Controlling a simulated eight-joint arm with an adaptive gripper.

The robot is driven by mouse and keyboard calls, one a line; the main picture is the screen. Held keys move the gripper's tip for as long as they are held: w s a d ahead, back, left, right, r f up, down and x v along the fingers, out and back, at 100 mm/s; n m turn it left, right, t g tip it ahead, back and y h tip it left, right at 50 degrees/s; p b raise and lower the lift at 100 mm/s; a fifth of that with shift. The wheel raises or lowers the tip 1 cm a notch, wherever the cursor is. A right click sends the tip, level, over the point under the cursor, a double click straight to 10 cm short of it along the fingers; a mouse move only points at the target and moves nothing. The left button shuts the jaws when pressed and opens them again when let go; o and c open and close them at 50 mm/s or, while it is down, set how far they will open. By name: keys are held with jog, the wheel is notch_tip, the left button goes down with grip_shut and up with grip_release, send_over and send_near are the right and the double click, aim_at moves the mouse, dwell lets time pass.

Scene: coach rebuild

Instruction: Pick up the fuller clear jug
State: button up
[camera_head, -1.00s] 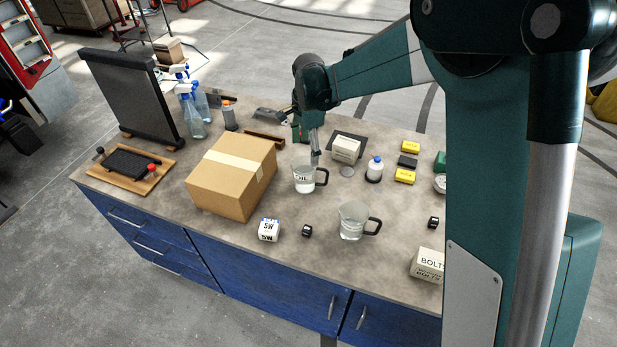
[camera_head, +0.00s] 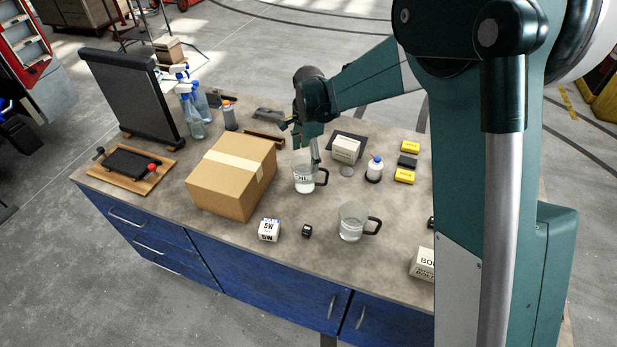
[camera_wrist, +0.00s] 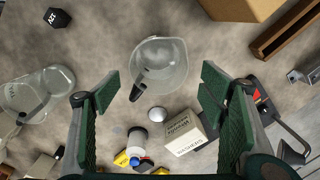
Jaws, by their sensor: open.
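Two clear jugs with dark handles stand upright on the bench. One jug (camera_head: 304,184) is beside the cardboard box; in the wrist view this jug (camera_wrist: 160,58) lies ahead, between my finger lines, its handle toward the lower left. The other jug (camera_head: 350,229) is nearer the front edge; it also shows at the left of the wrist view (camera_wrist: 38,88). Both seem to hold some clear liquid; I cannot tell firmly which is fuller. My gripper (camera_head: 309,152) is open and empty, fingers pointing down just above and behind the box-side jug. It spreads wide in the wrist view (camera_wrist: 160,95).
The cardboard box (camera_head: 228,185) stands close left of the nearer-to-gripper jug. A washers box (camera_head: 346,149), a white bottle (camera_head: 374,168) and yellow boxes (camera_head: 404,177) are to the right. A small black cube (camera_head: 307,231) and a white cube (camera_head: 269,230) sit in front.

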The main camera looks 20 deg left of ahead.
aim_at(308, 164)
jog(key=shift+f, duration=2.15)
jog(key=shift+c, duration=0.7)
jog(key=c, duration=1.4)
